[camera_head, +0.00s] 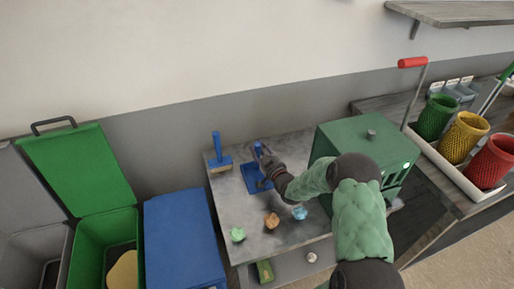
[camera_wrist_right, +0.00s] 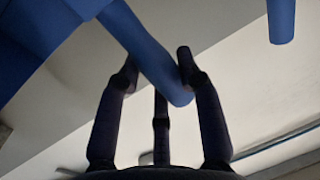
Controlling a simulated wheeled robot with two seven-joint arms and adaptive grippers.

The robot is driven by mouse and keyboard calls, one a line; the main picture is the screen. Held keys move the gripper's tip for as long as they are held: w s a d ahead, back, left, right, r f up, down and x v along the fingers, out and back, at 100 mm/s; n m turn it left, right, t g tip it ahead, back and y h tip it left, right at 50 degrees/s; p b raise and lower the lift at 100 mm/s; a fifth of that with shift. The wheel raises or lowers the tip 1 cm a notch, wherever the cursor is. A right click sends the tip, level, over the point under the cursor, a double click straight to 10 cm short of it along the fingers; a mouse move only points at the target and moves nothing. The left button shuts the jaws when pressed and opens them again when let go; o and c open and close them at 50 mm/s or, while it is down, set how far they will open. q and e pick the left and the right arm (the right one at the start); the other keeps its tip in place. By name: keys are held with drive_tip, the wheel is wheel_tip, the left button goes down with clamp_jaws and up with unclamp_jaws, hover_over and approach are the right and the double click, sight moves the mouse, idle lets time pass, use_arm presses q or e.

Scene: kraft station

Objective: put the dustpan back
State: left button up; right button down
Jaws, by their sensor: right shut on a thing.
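The blue dustpan (camera_head: 251,183) is on the grey metal table, towards its back. Its handle (camera_wrist_right: 152,58) runs between the fingers of my right gripper (camera_wrist_right: 158,68) in the right wrist view. My right gripper (camera_head: 264,161) is shut on the dustpan's handle, and my arm reaches in from the right. I cannot tell whether the pan rests on the table or is just above it. A blue hand brush (camera_head: 218,158) stands upright to the left of the dustpan, apart from it. My left gripper is out of view.
Crumpled green (camera_head: 237,234), brown (camera_head: 272,220) and blue (camera_head: 299,213) pieces lie along the table's front. A green box-shaped machine (camera_head: 345,139) stands to the right. Left are an open green bin (camera_head: 78,170) and a closed blue bin (camera_head: 181,240). Mesh baskets (camera_head: 461,137) stand far right.

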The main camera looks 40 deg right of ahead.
drive_tip(key=shift+s+r, duration=0.15)
drive_tip(key=shift+s, duration=0.05)
drive_tip(key=c, duration=0.8)
unclamp_jaws()
drive_tip(key=shift+w+f, duration=0.1)
drive_tip(key=shift+f, duration=0.15)
drive_tip(key=shift+r, duration=0.1)
drive_tip(key=shift+r, duration=0.15)
drive_tip(key=s, duration=0.4)
drive_tip(key=s+a+p, duration=0.1)
drive_tip(key=s, duration=0.3)
drive_tip(key=s+p, duration=0.1)
drive_tip(key=s, duration=0.3)
drive_tip(key=shift+a, duration=0.35)
